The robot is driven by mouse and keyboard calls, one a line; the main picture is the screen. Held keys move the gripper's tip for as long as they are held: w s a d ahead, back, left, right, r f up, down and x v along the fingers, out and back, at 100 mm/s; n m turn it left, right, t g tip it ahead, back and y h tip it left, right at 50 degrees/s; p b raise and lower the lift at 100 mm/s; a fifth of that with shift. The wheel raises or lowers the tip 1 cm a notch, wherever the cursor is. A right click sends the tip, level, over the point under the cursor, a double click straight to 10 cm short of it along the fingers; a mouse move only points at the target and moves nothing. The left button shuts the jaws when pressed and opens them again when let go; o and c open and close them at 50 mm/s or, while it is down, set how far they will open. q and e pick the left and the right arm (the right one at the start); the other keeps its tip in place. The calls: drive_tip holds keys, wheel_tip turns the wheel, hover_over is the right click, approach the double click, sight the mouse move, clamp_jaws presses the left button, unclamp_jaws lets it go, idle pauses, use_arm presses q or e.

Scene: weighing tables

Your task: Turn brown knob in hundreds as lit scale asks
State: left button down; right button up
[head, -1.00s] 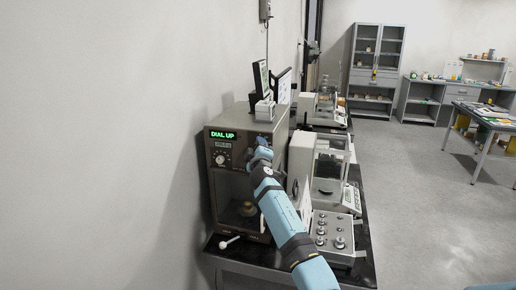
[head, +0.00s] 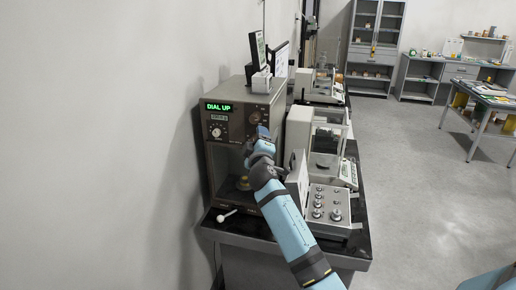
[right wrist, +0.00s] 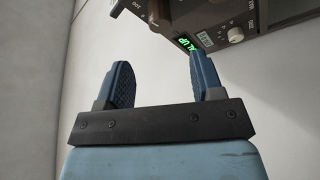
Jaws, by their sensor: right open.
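The lit scale (head: 231,160) is a brown-grey cabinet against the left wall. Its green display (head: 218,107) reads DIAL UP. Below it are a small readout (head: 219,118) and a pale round knob (head: 217,131). A brown knob (head: 260,113) sits at the upper right of the panel, just above my right gripper. My right gripper (head: 262,131) is in front of the panel's right side. In the right wrist view this gripper (right wrist: 165,78) is open and empty, its blue fingers apart from the panel. The readout (right wrist: 204,40) and pale knob (right wrist: 235,34) show there beyond the fingers. My left gripper is not in view.
A glass-cased balance (head: 328,150) and a weight set (head: 327,207) stand to the right on the dark table (head: 357,245). A white-tipped lever (head: 226,216) juts out at the scale's lower front. The wall is close on the left.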

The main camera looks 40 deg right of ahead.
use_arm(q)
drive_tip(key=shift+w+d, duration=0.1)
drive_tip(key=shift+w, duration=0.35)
use_arm(e)
drive_tip(key=shift+v, duration=1.15)
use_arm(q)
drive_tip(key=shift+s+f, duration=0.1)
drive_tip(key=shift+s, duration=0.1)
